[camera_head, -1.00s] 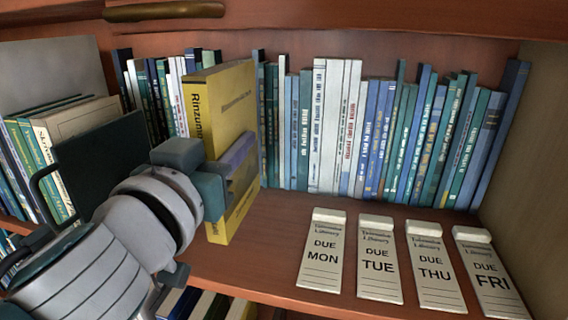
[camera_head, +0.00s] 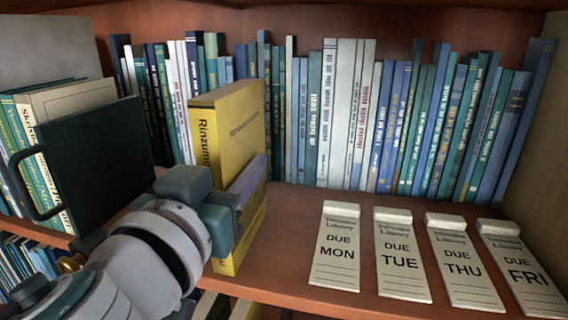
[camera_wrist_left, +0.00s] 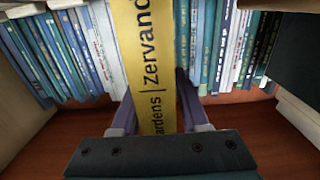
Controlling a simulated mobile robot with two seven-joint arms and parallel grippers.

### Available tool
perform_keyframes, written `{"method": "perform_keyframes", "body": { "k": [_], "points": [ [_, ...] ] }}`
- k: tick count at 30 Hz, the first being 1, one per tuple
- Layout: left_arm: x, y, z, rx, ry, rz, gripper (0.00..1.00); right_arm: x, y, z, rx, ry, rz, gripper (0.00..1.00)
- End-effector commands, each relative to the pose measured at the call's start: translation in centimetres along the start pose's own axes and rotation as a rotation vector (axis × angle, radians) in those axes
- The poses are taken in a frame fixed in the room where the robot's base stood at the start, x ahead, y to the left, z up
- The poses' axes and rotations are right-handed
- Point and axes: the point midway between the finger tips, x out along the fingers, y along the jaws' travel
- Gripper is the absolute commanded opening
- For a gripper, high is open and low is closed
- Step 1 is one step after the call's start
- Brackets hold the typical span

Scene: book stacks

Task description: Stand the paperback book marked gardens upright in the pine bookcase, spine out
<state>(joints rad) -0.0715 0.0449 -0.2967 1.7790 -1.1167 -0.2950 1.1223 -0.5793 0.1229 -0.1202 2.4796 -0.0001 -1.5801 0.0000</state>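The yellow paperback (camera_head: 225,150) stands roughly upright in front of the back row in the bookcase (camera_head: 300,277). Its spine faces outward and begins "Rinzum" in the head view. In the left wrist view, the yellow spine (camera_wrist_left: 150,55) reads "ardens | Zervand", and that view looks upside down. My left gripper (camera_head: 245,190) is shut on the book, with a purple finger on each side of it. Its fingers also show in the left wrist view (camera_wrist_left: 160,108). I cannot tell whether the book's bottom touches the shelf. My right gripper is not in view.
A tight row of blue, green and white books (camera_head: 340,110) lines the back. A dark plate with a loop handle (camera_head: 95,150) stands left, beside other books (camera_head: 45,110). Several due-date cards, including MON (camera_head: 338,250), lie on the shelf at right. Bare shelf shows between book and cards.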

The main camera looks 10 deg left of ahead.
Motion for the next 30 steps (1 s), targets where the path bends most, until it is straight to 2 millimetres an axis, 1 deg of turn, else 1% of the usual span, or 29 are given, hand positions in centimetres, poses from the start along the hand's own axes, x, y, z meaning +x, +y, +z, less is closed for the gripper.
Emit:
{"method": "perform_keyframes", "body": {
  "k": [1,4,14,17,20,24,30],
  "points": [
    [0.0,0.0,0.0,0.000,0.000,0.000,0.51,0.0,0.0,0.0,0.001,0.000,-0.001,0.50],
    [0.0,0.0,0.0,0.001,0.000,0.000,0.62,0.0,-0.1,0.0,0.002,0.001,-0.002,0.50],
    [-0.2,0.0,-0.2,0.001,0.000,0.000,0.62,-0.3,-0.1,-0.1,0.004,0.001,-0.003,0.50],
    [-1.3,0.0,0.0,-0.001,-0.002,0.000,0.62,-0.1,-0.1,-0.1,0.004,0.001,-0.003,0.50],
    [-3.0,-0.1,0.0,-0.001,-0.002,-0.002,0.62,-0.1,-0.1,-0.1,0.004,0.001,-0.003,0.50],
    [-6.0,0.0,0.1,-0.003,-0.003,-0.002,0.62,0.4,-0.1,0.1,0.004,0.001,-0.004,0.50],
    [-9.6,-0.1,0.1,-0.002,-0.002,-0.003,0.62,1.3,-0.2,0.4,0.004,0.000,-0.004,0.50]
  ]
}}
